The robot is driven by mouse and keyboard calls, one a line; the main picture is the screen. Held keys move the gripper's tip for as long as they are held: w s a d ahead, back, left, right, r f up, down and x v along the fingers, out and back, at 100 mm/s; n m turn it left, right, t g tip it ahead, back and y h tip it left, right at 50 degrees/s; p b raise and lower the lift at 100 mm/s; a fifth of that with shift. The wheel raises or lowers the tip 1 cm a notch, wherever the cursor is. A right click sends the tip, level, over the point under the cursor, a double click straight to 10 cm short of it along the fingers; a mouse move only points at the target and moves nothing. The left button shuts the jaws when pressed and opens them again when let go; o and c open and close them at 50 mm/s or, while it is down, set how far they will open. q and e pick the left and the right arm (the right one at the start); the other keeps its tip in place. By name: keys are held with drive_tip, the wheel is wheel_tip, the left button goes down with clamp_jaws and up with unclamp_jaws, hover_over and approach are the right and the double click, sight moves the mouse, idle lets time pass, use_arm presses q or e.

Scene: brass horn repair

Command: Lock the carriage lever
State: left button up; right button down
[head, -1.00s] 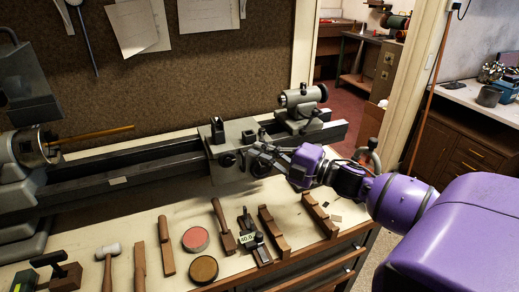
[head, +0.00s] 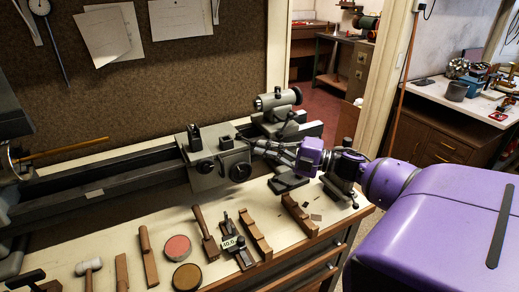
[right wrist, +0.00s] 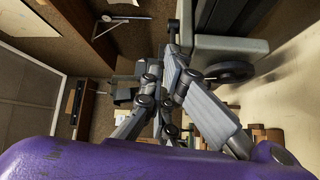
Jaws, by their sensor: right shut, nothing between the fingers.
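The grey carriage (head: 207,178) sits on the dark lathe bed (head: 105,178) in the head view, with two black handwheels on its front. The right handwheel (head: 240,172) is in clear view. I cannot make out the carriage lever. My right gripper (head: 254,145) is shut and empty at the carriage's right side, close to its edge. In the right wrist view my closed fingers (right wrist: 173,35) lie beside the grey carriage body (right wrist: 225,48), with a dark handwheel (right wrist: 231,72) to their right. I cannot tell whether they touch it. My left gripper is out of view.
The tailstock (head: 277,100) stands on the bed just behind my right gripper. Wooden planes, a mallet (head: 88,266) and round tins (head: 178,247) lie along the bench front. A pinboard (head: 160,85) closes off the back.

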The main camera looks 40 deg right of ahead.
drive_tip(key=shift+w+d, duration=0.15)
drive_tip(key=shift+d, duration=0.7)
drive_tip(key=shift+r, duration=0.1)
idle(1.0)
wheel_tip(320, 180, up, 10)
idle(0.4)
drive_tip(key=shift+f, duration=0.2)
idle(0.3)
